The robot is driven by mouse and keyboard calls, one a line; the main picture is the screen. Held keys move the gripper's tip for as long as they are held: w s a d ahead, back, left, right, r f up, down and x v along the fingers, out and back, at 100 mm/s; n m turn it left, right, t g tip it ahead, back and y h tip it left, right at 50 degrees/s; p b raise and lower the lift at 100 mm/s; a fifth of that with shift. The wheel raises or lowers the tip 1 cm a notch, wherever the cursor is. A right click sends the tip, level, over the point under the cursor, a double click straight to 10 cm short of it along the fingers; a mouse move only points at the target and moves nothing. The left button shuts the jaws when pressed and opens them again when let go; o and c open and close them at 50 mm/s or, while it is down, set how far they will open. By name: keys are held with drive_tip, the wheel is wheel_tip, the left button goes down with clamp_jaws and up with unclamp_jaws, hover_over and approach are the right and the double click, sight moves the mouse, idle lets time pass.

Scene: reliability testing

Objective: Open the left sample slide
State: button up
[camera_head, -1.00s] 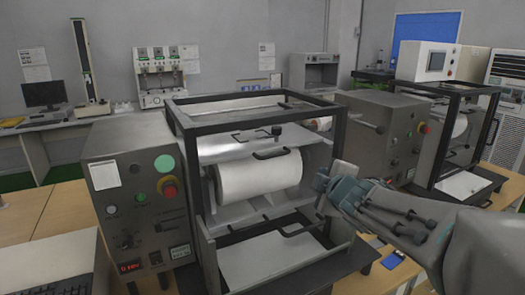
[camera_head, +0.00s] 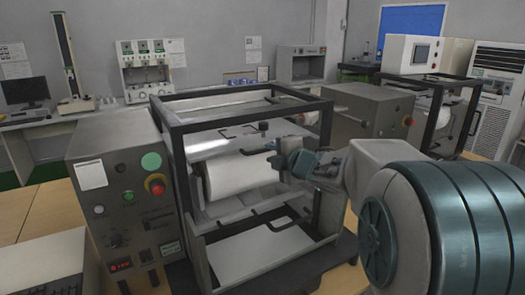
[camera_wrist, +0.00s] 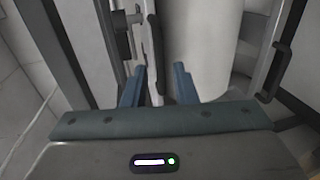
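The left machine has a grey control box and a black open frame (camera_head: 235,97). Inside it a large white roll (camera_head: 240,175) lies under a metal plate (camera_head: 215,148). A dark handle (camera_head: 262,148) is on the plate's front edge. A second dark handle (camera_head: 268,222) sits lower, by the white-topped tray (camera_head: 260,252). My gripper (camera_head: 280,160) is at the roll's upper right, close to the upper handle. In the wrist view my gripper (camera_wrist: 158,84) is open, its blue fingers either side of a narrow metal edge; whether they touch it I cannot tell. The white roll (camera_wrist: 205,50) is beside them.
The frame's black posts and top bars stand close around my arm. The control box (camera_head: 125,200) with red and green buttons is at left. A similar second machine (camera_head: 430,110) stands at right. Wall benches with instruments are behind.

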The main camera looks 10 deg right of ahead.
sight(265, 151)
drive_tip(key=shift+x, duration=2.55)
clamp_jaws()
